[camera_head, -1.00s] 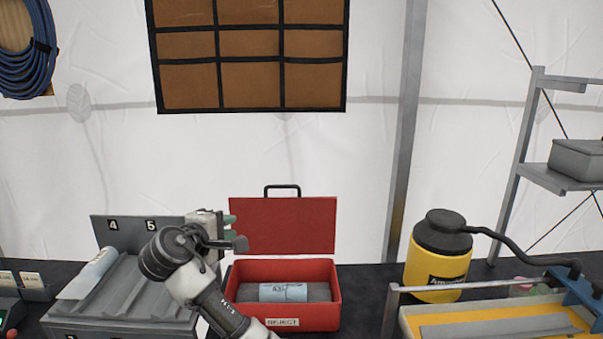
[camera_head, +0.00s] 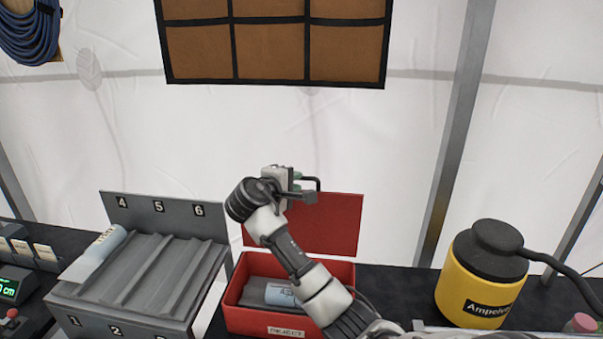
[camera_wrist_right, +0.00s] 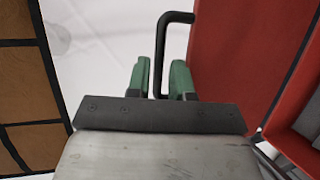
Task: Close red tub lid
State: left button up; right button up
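The red tub (camera_head: 240,321) stands on the dark table with its red lid (camera_head: 335,222) upright. The lid's black handle (camera_head: 318,185) is at its top edge. A pale blue labelled roll (camera_head: 280,293) lies inside the tub, partly hidden by my right arm. My right gripper (camera_head: 296,180) is at the handle. In the right wrist view, its green fingers (camera_wrist_right: 160,80) are apart, with one bar of the handle (camera_wrist_right: 162,50) showing between them; I cannot tell whether they touch it. The lid (camera_wrist_right: 235,50) is right of the fingers there. My left gripper is out of view.
A grey numbered rack (camera_head: 150,275) stands left of the tub, with a pale roll (camera_head: 95,258) in its left slot. A yellow container (camera_head: 480,285) with a black cap and hose stands to the right. A brown grid panel (camera_head: 270,50) hangs behind.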

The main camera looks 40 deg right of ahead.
jog(key=shift+p+x, duration=0.4)
jog(key=shift+x, duration=1.6)
grip_shut()
